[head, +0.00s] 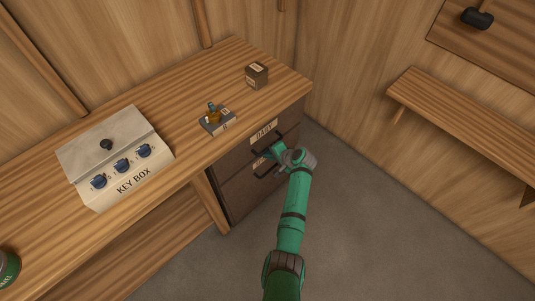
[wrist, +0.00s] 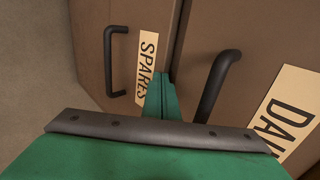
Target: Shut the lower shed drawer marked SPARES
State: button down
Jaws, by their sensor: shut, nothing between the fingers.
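The lower drawer marked SPARES (wrist: 94,32) has a brown front with a dark bar handle (wrist: 115,62) and a cream label (wrist: 148,62). In the head view its front (head: 250,192) is partly behind my gripper (head: 274,154). The upper drawer marked DAILY (head: 264,131) is above it and has its own dark handle (wrist: 215,86). My gripper, in the wrist view (wrist: 163,80), is shut and empty. Its tips are at the SPARES front, beside the label and near the seam between the drawers. I cannot tell whether they touch, or whether the drawer stands slightly out.
The wooden bench top (head: 190,110) holds a key box (head: 115,155), a small tray with a brass-coloured item (head: 215,120) and a small brown box (head: 256,75). A wall shelf (head: 460,125) is at the right. The grey floor (head: 365,220) is clear.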

jog(key=s+d+f+v, duration=0.1)
jog(key=f+v, duration=0.1)
jog(key=v, duration=1.1)
jog(key=shift+s, duration=0.2)
